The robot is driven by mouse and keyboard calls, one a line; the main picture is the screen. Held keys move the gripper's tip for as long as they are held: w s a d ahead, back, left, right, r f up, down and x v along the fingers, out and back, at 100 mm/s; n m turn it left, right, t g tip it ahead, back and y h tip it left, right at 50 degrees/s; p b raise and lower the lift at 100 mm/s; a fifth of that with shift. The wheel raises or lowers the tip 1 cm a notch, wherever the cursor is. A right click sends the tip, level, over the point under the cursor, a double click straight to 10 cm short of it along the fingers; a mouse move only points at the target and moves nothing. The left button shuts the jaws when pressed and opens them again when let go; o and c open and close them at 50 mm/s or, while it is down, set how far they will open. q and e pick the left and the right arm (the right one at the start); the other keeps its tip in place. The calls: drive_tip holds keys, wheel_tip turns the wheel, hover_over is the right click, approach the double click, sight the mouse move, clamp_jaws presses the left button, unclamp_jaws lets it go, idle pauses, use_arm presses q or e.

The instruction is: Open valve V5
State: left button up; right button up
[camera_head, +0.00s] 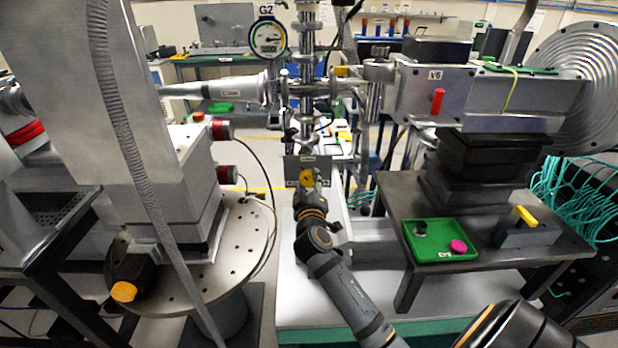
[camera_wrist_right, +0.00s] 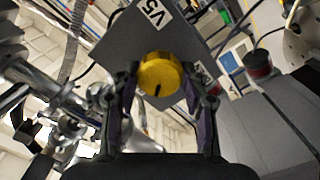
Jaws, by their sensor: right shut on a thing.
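The V5 valve is a round yellow knob (camera_wrist_right: 158,74) with a short black mark, on a grey plate (camera_wrist_right: 125,45) that bears a "V5" label. In the head view the knob (camera_head: 307,176) shows small at the centre, on the grey plate (camera_head: 300,161) below the vertical steel pipe. My right gripper (camera_wrist_right: 160,88) is shut on the knob, one finger on each side of it. In the head view my right gripper (camera_head: 308,187) reaches up to the knob from below and partly hides it. My left gripper is not in view.
Right of the arm, a dark table (camera_head: 480,255) holds a green tray (camera_head: 440,256) and a grey block with a yellow handle (camera_head: 525,215). A red handle (camera_head: 437,101) is on the V6 box above. A round perforated plate (camera_head: 215,275) and cables are at the left.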

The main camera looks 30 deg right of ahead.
drive_tip(key=n+p, duration=0.1)
drive_tip(key=n, duration=0.1)
drive_tip(key=n+p, duration=0.1)
drive_tip(key=n, duration=0.1)
drive_tip(key=shift+r+n+p, duration=0.2)
drive_tip(key=shift+n+p, duration=0.1)
drive_tip(key=shift+p, duration=0.05)
drive_tip(key=n+p, duration=0.2)
drive_tip(key=n, duration=0.1)
drive_tip(key=shift+n, duration=0.3)
drive_tip(key=n+p, duration=0.3)
drive_tip(key=n, duration=0.1)
drive_tip(key=shift+f+n+p, duration=0.1)
drive_tip(key=shift+n+p, duration=0.9)
drive_tip(key=shift+n, duration=1.2)
drive_tip(key=shift+f, duration=0.1)
drive_tip(key=o, duration=1.1)
drive_tip(key=shift+o, duration=0.2)
